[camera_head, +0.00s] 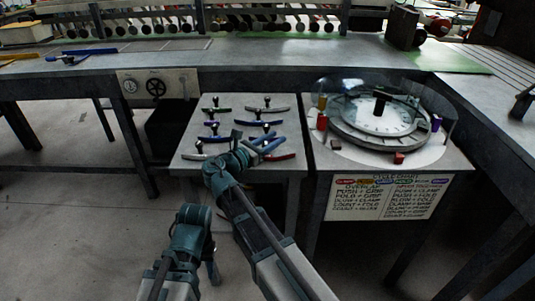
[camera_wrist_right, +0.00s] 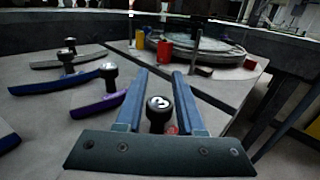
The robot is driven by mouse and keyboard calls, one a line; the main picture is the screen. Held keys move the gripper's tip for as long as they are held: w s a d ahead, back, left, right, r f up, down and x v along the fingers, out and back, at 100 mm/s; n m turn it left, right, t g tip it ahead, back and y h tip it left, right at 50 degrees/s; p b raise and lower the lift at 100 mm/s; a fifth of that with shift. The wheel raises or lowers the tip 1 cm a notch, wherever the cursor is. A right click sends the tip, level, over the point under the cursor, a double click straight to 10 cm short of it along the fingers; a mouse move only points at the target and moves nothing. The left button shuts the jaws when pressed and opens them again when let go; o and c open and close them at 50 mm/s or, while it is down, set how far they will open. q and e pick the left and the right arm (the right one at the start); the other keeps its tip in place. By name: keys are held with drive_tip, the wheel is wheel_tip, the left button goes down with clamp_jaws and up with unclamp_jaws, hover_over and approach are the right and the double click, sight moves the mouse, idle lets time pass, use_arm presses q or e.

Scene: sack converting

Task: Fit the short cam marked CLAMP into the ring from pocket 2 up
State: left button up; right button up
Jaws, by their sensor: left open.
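My right gripper (camera_head: 266,143) is over the stand's near right part. In the right wrist view its two blue fingers stand apart on either side of a black knob with a white mark (camera_wrist_right: 158,103); contact cannot be told. A bit of red (camera_wrist_right: 172,130) shows below. The ring (camera_head: 385,122) surrounds a pale dial on the right stand. My left gripper (camera_head: 212,270) hangs low, empty.
A clear cover surrounds the dial. A text placard (camera_head: 385,197) hangs in front. A gap separates the two stands.

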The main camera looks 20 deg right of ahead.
clamp_jaws()
use_arm(q)
drive_tip(key=shift+r, duration=0.1)
